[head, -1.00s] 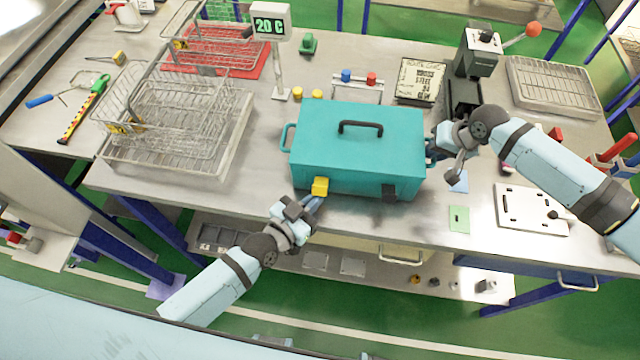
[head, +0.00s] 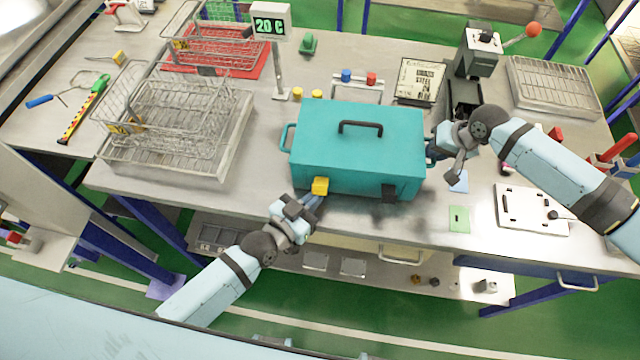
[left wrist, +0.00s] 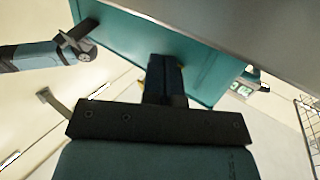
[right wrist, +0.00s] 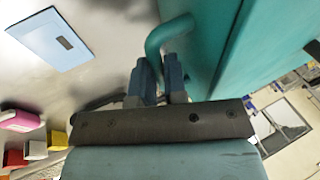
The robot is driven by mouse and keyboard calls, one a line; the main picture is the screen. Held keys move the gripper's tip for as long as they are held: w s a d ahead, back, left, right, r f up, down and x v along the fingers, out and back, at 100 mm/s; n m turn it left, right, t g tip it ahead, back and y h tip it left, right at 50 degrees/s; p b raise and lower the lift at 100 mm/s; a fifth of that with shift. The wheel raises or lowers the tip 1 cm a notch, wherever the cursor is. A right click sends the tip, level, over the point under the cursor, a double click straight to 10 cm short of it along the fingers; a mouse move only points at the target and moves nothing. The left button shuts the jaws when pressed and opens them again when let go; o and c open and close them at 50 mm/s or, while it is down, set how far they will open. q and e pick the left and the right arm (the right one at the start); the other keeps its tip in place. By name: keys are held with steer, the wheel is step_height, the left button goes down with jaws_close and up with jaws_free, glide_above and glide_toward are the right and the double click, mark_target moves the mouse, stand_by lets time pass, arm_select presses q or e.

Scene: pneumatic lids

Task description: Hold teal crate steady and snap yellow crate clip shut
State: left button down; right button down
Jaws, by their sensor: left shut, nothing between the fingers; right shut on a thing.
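The teal crate (head: 352,150) stands on the metal bench with its lid down and a black handle on top. A yellow clip (head: 320,186) is on the left of its front face; a dark clip (head: 389,193) is on the right. My left gripper (head: 314,201) is shut and empty, its tips at the yellow clip. In the left wrist view, the shut fingers (left wrist: 166,80) hide most of the clip, with only yellow edges showing. My right gripper (head: 432,150) is at the crate's right end. In the right wrist view, its fingers (right wrist: 160,80) are closed around the teal side handle (right wrist: 168,36).
Wire baskets (head: 175,115) stand left of the crate. A temperature display (head: 270,24) stands behind it. A lever press (head: 478,60) and a wire rack (head: 553,86) are at the back right. A white plate (head: 531,211) and a green card (head: 459,219) lie at the front right.

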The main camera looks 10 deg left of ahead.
mark_target(313, 189)
arm_select(q)
steer(key=shift+w+r, duration=0.1)
steer(key=shift+r, duration=1.05)
stand_by(1.2)
steer(key=shift+w+r, duration=0.45)
steer(key=shift+r, duration=0.2)
stand_by(0.5)
stand_by(0.4)
steer(key=shift+s+d, duration=0.1)
steer(key=shift+s, duration=2.45)
steer(key=shift+s, duration=0.1)
steer(key=v, duration=1.1)
steer(key=shift+s+a, duration=0.3)
arm_select(e)
steer(key=c, duration=1.1)
jaws_free()
